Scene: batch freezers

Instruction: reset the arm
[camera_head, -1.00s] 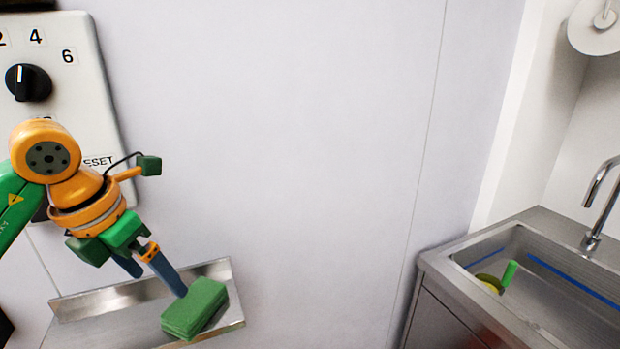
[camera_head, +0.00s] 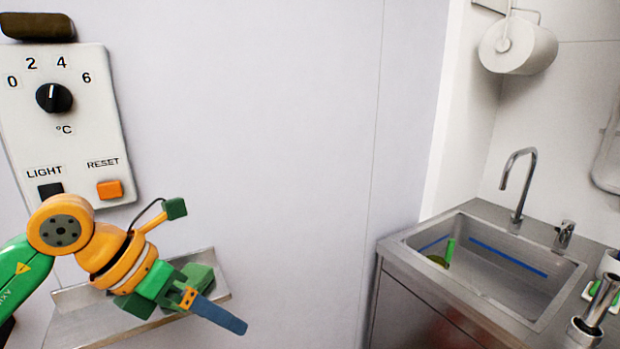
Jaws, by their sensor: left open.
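My left arm comes in from the left edge, orange and green, in front of the wall. My left gripper (camera_head: 222,317) is open and empty. One blue-grey finger points down and to the right; the other is largely hidden behind the gripper body. The gripper appears in front of the metal shelf, overlapping its right part in the picture, apart from the control panel. My right gripper is out of view.
A white panel (camera_head: 95,130) has a dial (camera_head: 54,98), a black light switch (camera_head: 50,190) and an orange reset button (camera_head: 110,189). A steel sink (camera_head: 470,290) stands right; bare wall lies between.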

